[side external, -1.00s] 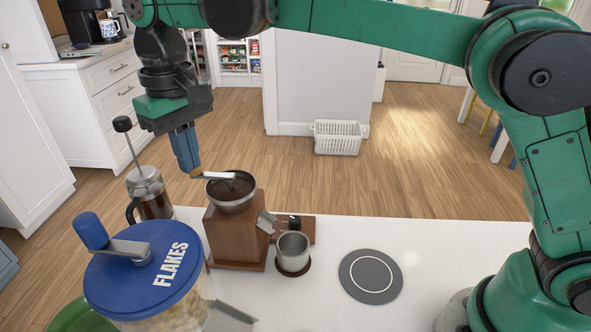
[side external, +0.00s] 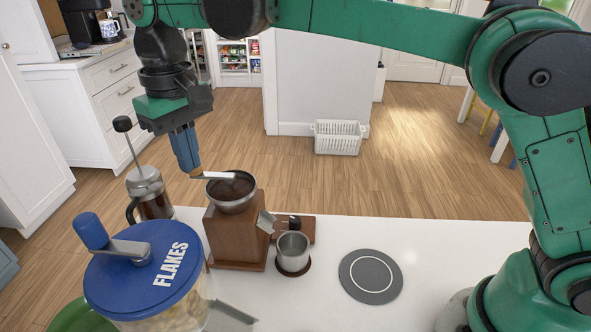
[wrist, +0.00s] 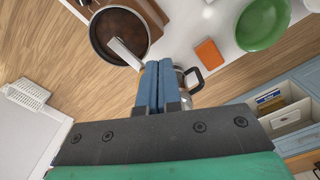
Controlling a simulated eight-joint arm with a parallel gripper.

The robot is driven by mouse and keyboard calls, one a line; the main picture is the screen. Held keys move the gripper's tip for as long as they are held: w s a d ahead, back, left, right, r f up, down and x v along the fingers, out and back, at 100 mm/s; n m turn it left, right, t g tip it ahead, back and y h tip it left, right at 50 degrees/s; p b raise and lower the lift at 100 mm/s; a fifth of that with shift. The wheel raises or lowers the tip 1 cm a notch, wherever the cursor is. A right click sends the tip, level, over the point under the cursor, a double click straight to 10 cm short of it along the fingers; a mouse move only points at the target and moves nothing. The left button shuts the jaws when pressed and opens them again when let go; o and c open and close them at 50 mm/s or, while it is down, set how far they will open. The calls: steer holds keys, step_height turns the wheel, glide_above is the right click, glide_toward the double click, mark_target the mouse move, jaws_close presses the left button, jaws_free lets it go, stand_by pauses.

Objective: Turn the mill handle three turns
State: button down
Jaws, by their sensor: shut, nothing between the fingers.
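The mill (side external: 236,232) is a brown wooden box with a metal bowl of dark coffee on top. Its handle, a flat silver crank arm (side external: 219,177), reaches left from the bowl. A tan piece, seemingly the handle's knob (side external: 196,174), shows at its outer end. My gripper (side external: 192,168) points down with its blue fingers shut, tips at or just beside that end; I cannot tell whether they touch. In the wrist view, the crank arm (wrist: 125,51) runs from the bowl to the closed fingers (wrist: 157,68), which hide its outer end.
A French press (side external: 150,196) stands behind and left of the mill. A blue-lidded FLAKES jar (side external: 150,262) stands in front left. A metal cup (side external: 292,252) is just right of the mill. A grey round pad (side external: 370,277) lies further right, with clear white counter around it.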

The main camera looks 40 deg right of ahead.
stand_by(0.3)
steer(key=shift+f, duration=1.75)
